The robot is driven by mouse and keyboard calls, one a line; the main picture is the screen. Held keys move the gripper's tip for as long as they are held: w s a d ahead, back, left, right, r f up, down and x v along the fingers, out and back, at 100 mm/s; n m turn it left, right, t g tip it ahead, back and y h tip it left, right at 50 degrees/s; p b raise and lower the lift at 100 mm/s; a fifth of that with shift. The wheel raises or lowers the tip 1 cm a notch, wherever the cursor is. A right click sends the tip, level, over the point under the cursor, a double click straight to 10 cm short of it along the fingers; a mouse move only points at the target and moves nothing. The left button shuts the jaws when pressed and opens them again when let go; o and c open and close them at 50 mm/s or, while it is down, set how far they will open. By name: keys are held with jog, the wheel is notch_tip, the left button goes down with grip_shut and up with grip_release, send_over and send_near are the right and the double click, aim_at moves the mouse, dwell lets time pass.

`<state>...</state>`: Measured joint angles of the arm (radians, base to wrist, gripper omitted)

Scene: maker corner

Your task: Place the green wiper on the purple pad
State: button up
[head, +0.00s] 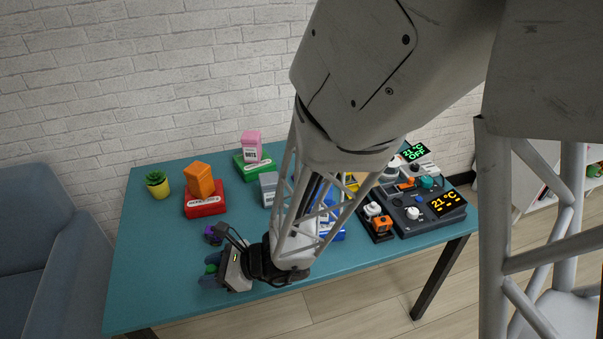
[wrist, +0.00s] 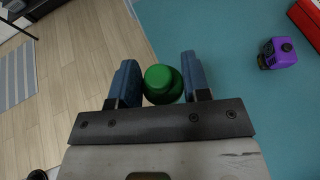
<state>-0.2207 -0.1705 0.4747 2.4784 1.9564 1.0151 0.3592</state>
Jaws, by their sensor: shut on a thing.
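My gripper (wrist: 158,72) is shut on the green wiper (wrist: 163,84), which looks like a rounded green piece between the two blue fingers. In the head view my gripper (head: 209,272) is low over the near left part of the table, and a bit of the green wiper (head: 211,268) shows. Whether the wiper touches the table I cannot tell. A small purple block with a dark knob (wrist: 278,52) stands to the right in the wrist view. It also shows in the head view (head: 213,236), just behind my gripper. I make out no flat purple pad.
A red box (head: 205,205) carries an orange block (head: 200,180). A green box (head: 253,168) carries a pink carton (head: 251,147). A dark control panel (head: 425,207) is at the right. The left front of the table (head: 140,290) is clear.

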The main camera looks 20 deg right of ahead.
aim_at(211, 267)
notch_tip(211, 267, up, 5)
jog(key=shift+f, duration=0.1)
jog(key=shift+w+r, duration=0.15)
jog(key=shift+r, duration=0.1)
jog(key=w+d+m+t, duration=0.1)
jog(key=w+d, duration=0.6)
jog(key=w, duration=0.4)
jog(key=w+d+r+m+t+h, duration=0.1)
jog(key=w+d, duration=0.7)
jog(key=w, duration=0.4)
jog(key=w+d+m+t, duration=0.1)
jog(key=w+d, duration=0.6)
jog(key=w, duration=0.4)
jog(key=w+d+f+t+h, duration=0.1)
jog(key=w+d, duration=0.7)
jog(key=d, duration=0.4)
jog(key=shift+m, duration=0.4)
jog(key=shift+s+d+f, duration=0.15)
jog(key=shift+f, duration=2.45)
jog(key=shift+f, duration=3.1)
